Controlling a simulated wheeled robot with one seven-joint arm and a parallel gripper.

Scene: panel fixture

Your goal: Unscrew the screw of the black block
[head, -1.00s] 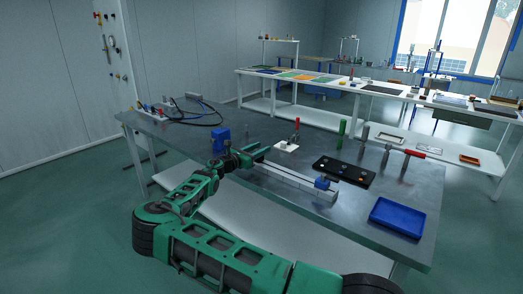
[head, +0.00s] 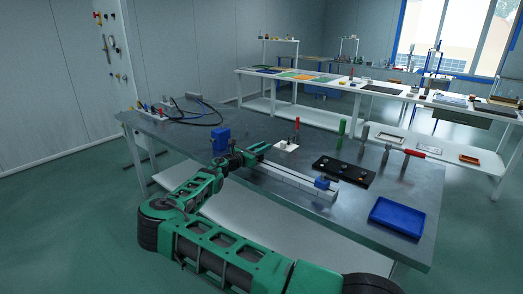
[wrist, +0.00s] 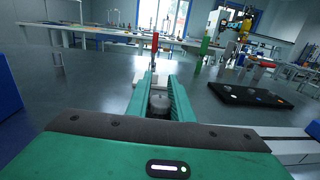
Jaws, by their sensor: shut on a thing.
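The black block (head: 343,170) lies flat on the near table, with several round screw heads or holes on its top. In the wrist view the black block (wrist: 250,95) is to the right of my gripper and apart from it. My gripper (head: 262,148) is over the table left of the black block; in the wrist view its green fingers (wrist: 160,100) close around a grey, round-topped metal piece (wrist: 159,104). The piece's lower part is hidden by the fingers and gripper body. I cannot tell whether it is a screw.
A red-handled tool (head: 297,126) stands at a white plate (head: 286,146) just beyond my gripper. A blue block (head: 220,139) is left, a blue tray (head: 397,217) right. Upright tools stand behind the black block.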

